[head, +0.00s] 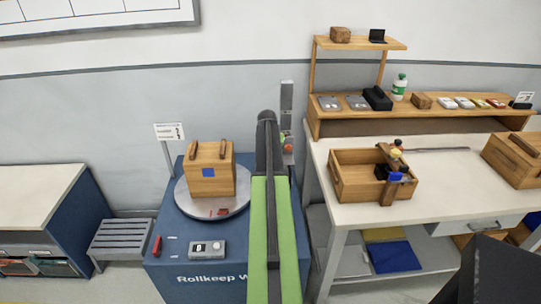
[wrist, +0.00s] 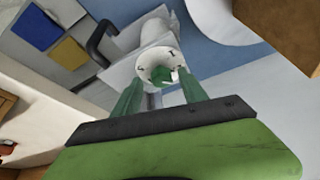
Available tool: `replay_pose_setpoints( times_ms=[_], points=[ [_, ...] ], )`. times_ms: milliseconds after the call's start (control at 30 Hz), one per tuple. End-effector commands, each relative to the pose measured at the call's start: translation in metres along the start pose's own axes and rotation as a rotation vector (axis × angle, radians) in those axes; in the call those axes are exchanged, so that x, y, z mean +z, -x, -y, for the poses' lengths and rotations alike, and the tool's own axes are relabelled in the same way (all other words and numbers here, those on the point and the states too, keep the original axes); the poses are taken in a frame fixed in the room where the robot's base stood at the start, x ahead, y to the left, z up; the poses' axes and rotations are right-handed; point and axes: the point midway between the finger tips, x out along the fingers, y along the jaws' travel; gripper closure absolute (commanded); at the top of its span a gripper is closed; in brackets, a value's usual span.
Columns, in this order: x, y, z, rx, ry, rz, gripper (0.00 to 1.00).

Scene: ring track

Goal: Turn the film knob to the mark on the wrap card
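In the wrist view a white round dial (wrist: 152,62) with small dark marks faces me. The green film knob (wrist: 163,76) sits at its middle; its exact pointing is hard to read. My gripper (wrist: 160,80) is open, its two green fingers on either side of the knob, with gaps showing; I cannot tell whether the tips touch the dial. In the head view my arm hides the gripper and the dial. The wrap card (head: 169,132) stands on a post at the back left of the blue wrapping machine (head: 178,240); its print is too small to read.
A wooden crate (head: 209,176) with a blue label stands on the grey turntable (head: 236,207). A grey mast (head: 287,103) rises behind my arm. A white workbench (head: 330,205) with an open wooden box (head: 345,184) is close at the right. A slatted stool (head: 122,238) stands at the left.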

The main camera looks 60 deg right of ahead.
Motion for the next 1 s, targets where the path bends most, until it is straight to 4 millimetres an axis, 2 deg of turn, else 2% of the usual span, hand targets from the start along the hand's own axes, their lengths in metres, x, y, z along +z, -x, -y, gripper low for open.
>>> replay_pose_setpoints(
  times_ms=[267,467,1000],
  points=[
    [0.001,0.002,0.001,-0.002,0.001,0.003,0.5],
    [0.0,0.023,0.001,-0.002,0.001,0.003,0.5],
    [-0.002,0.149,-0.001,-0.002,0.001,0.002,0.5]
  ],
)
